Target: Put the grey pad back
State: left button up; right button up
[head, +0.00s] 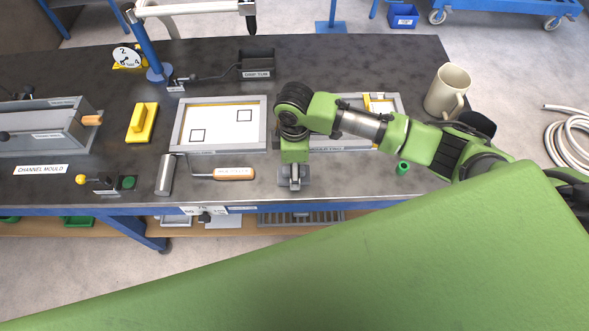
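My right gripper (293,183) points down near the front edge of the dark worktop, below the gap between two framed trays. Grey shapes show at its tip, but I cannot tell the fingers from a grey pad there, or whether they are open. No grey pad stands out clearly elsewhere. The left framed tray (178,127) has a white surface with two small black square outlines. The right framed tray (399,103) is mostly hidden by my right arm, with something yellow at its back. My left gripper is not in view.
A yellow block with a handle (141,121) stands left of the trays. A metal cylinder (166,174) and a wooden-handled tool (234,173) lie in front. A beige mug (446,90), a small green object (403,167) and a channel mould (42,138) also occupy the worktop.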

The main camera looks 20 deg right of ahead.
notch_tip(320, 180, up, 10)
jog(key=b, duration=0.1)
jog(key=shift+r, duration=0.25)
dwell(0.4)
